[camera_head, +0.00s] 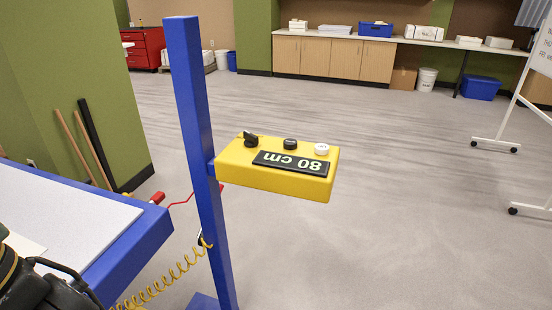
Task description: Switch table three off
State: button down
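A yellow control box (270,176) is mounted on a blue upright post (194,150) in the middle of the view. Its top carries a black knob or switch (253,140) at the left, a black round button (290,144) in the middle and a white round button (321,149) at the right. A dark display (291,163) shows "80 cm", upside down to me. A blue-edged table (135,252) with a pale top is at the left; I see no table number. Black parts of mine show at the bottom left corner, apart from the box; fingertips cannot be made out.
A coiled yellow cable (165,283) hangs between the table and post. A wheeled whiteboard (540,60) stands at the right. Cabinets (333,58) line the back. The floor right of the box is clear.

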aim_at(252, 140)
jog(key=i+l+u, duration=0.1)
jog(key=i+l, duration=0.55)
jog(key=l, duration=0.2)
jog(key=i+u, duration=0.05)
